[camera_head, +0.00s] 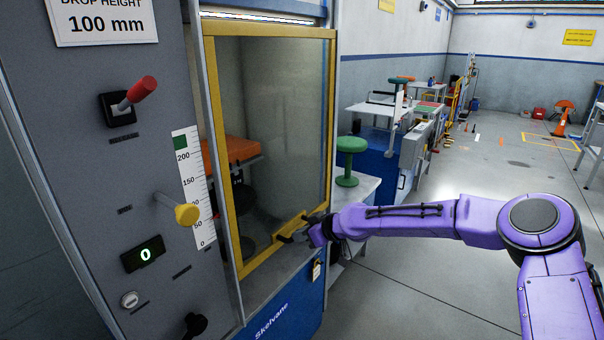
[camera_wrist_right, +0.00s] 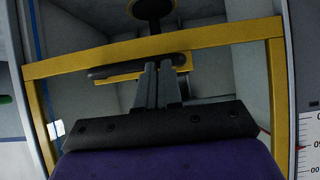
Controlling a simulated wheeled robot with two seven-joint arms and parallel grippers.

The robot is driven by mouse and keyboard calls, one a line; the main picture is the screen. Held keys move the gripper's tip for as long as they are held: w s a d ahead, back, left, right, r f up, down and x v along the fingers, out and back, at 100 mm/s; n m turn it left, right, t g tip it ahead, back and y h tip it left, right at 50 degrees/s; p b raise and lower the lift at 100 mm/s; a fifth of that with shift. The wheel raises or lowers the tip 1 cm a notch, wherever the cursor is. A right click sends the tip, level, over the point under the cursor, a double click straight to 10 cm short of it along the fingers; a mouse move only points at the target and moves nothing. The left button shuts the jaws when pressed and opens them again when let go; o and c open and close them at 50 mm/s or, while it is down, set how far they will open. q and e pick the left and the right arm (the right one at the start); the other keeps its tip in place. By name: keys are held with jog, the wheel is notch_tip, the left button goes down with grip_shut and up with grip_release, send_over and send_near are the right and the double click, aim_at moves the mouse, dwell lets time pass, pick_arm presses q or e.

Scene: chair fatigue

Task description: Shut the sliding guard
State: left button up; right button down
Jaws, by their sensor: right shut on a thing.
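The sliding guard (camera_head: 331,120) is a clear panel in a yellow frame on the front of the grey and blue test machine. Its lower yellow rail (camera_head: 270,253) lies low, close to the machine's ledge. My right gripper (camera_head: 303,232) is at the right part of this rail. In the right wrist view, my right gripper (camera_wrist_right: 160,66) is shut on the dark handle bar (camera_wrist_right: 108,71), beside a yellow rail (camera_wrist_right: 215,37). The fingers partly hide the handle. My left gripper is not in view.
An orange seat (camera_head: 232,150) is inside the machine, behind the panel. A red-knobbed lever (camera_head: 138,92) and a yellow knob (camera_head: 187,214) stick out from the control panel at left. A green stool (camera_head: 350,160) stands on a bench beyond. Open floor lies at right.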

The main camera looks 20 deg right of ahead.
notch_tip(320, 180, down, 16)
jog(key=b, duration=1.1)
jog(key=shift+w+a, duration=0.15)
jog(key=shift+a, duration=0.1)
